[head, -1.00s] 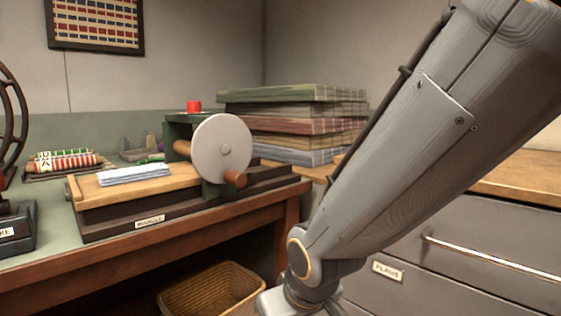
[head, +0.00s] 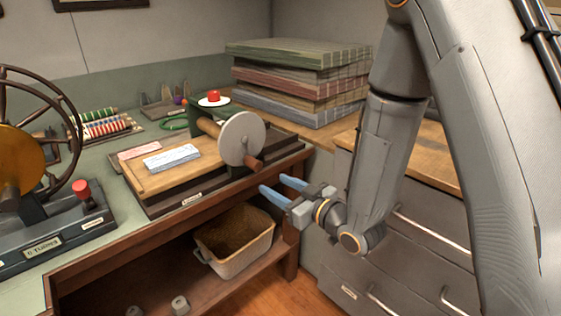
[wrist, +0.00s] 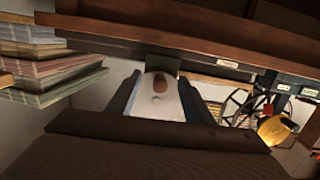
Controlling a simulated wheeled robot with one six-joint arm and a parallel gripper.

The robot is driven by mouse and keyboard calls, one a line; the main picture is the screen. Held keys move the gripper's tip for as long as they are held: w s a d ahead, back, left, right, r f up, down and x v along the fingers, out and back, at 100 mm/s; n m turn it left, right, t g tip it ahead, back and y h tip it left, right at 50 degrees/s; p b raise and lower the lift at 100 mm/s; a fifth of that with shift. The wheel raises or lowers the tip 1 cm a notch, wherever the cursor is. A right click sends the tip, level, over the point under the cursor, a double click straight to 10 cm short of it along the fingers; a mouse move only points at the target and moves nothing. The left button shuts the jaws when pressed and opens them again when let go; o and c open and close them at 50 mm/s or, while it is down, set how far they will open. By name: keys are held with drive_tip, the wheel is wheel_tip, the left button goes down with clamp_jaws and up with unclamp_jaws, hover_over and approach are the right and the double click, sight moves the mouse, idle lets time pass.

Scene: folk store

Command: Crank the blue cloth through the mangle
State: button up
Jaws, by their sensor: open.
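The mangle (head: 150,180) stands on the bench, with a wooden bed, a roller (head: 209,127) and a pale grey crank disc (head: 241,139) with a brown handle (head: 253,165). The pale blue-white folded cloth (head: 171,157) lies flat on the bed, left of the roller. My gripper (head: 273,184) is open and empty, its bluish fingers just below and right of the crank handle, apart from it. In the wrist view the disc (wrist: 150,104) and brown handle (wrist: 160,83) show between the open fingers (wrist: 157,95).
A spoked wheel machine (head: 30,150) with a red knob stands at the left. Stacked folded cloths (head: 300,85) are behind the mangle. A wicker basket (head: 236,262) sits on the shelf below. Drawers (head: 410,260) stand at the right.

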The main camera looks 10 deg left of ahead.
sight(259, 167)
drive_tip(key=shift+y, duration=0.7)
drive_tip(key=shift+w+a+r, duration=0.45)
drive_tip(key=shift+w+a, duration=0.5)
drive_tip(key=shift+a, duration=0.3)
drive_tip(key=shift+w+a+r, duration=0.45)
drive_tip(key=shift+w+a, duration=0.5)
drive_tip(key=shift+a, duration=0.25)
drive_tip(key=shift+w+a+r, duration=0.45)
drive_tip(key=shift+w+a, duration=0.5)
drive_tip(key=shift+a, duration=0.3)
drive_tip(key=shift+w+a, duration=0.1)
drive_tip(key=c, duration=0.9)
